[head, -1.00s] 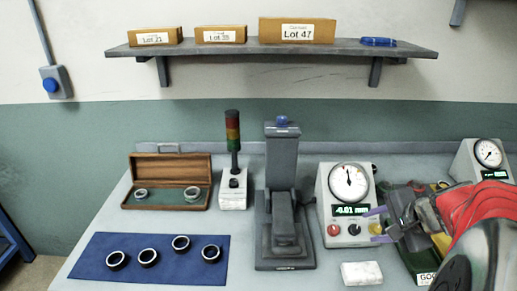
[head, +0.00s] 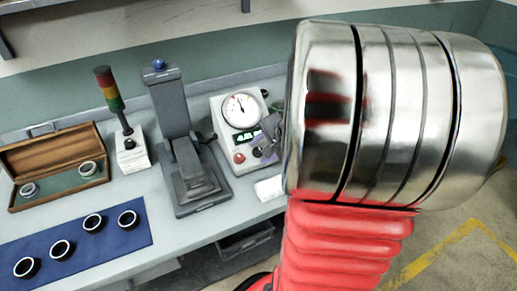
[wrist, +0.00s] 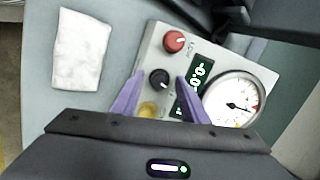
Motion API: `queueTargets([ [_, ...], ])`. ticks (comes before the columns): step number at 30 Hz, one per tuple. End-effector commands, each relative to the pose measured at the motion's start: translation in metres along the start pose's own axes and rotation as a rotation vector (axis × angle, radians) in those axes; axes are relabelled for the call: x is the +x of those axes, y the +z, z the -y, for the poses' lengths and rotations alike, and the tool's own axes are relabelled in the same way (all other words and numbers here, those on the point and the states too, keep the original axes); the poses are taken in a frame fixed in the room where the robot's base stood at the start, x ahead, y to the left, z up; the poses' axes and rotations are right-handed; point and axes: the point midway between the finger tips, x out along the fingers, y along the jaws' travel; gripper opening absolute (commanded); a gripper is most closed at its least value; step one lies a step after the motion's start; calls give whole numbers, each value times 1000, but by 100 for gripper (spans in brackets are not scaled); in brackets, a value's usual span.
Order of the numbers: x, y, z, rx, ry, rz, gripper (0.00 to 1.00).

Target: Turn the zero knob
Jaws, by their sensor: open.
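The gauge box (head: 222,122) stands on the bench with a round white dial (head: 240,111) and a lit green display (wrist: 195,85). In the wrist view its front has a red knob (wrist: 174,41), a black knob (wrist: 159,78) and a yellow knob (wrist: 149,109), partly covered by my gripper. I cannot read which is labelled zero. My gripper (wrist: 159,93) is open, its purple fingers either side of the black knob in this view; contact cannot be told. In the head view my gripper (head: 268,145) is small, over the box's right front.
A grey press stand (head: 185,150) is left of the box. A signal tower (head: 113,98), wooden case (head: 60,143) and blue mat with rings (head: 130,238) are further left.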

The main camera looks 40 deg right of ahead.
Motion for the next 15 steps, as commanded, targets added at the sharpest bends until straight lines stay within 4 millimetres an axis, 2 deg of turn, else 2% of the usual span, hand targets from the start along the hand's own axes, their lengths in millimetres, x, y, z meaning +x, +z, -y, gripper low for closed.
queueTargets([
  [2, 0, 0, 0, 0, 0, 0, 40],
  [15, 0, 0, 0, 0, 0, 0, 9],
])
